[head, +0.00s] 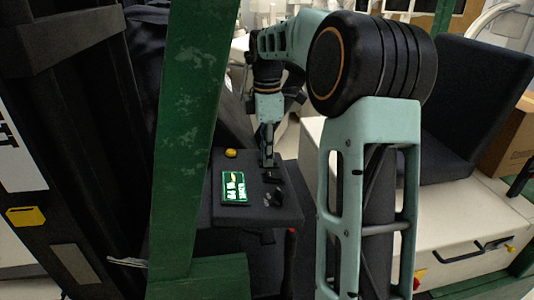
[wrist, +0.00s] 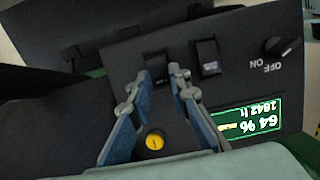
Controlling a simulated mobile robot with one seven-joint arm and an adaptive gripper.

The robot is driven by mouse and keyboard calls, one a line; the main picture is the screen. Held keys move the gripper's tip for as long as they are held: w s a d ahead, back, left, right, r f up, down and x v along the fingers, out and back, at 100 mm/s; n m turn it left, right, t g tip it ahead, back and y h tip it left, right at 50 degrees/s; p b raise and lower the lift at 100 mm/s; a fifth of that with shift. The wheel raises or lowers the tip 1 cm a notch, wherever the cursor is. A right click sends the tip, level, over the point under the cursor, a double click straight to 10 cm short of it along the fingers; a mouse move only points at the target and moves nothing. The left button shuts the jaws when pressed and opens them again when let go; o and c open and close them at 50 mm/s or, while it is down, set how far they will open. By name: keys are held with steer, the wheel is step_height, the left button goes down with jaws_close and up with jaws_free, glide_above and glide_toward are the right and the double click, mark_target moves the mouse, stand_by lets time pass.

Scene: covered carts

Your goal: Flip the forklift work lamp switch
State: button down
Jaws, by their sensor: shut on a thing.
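A dark control panel (head: 290,212) holds the switches; it fills much of the wrist view (wrist: 120,60). My gripper (head: 267,160) reaches down to the panel's far edge. In the wrist view, my gripper's fingertips (wrist: 160,75) are closed around a black rocker switch (wrist: 156,64), one finger on each side. A second black rocker switch (wrist: 207,57) stands just right of the fingers, apart from them. No label naming the work lamp is readable, so I cannot tell which switch is the lamp's.
The panel also has a yellow button (wrist: 155,140), an OFF/ON knob (wrist: 280,47) and a lit green display (wrist: 250,122) reading 64 %. A green post (head: 190,130) stands left of the panel. A black seat (head: 480,95) is at the right.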

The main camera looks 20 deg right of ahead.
steer(key=shift+s+d+y+p, duration=0.1)
steer(key=shift+d+y+p, duration=0.35)
steer(key=shift+y, duration=0.45)
steer(key=shift+d+t+y, duration=0.1)
steer(key=shift+t+y, duration=0.3)
steer(key=shift+y, duration=0.8)
steer(key=c, duration=1.8)
jaws_free()
steer(key=v, duration=1.2)
steer(key=shift+f, duration=0.1)
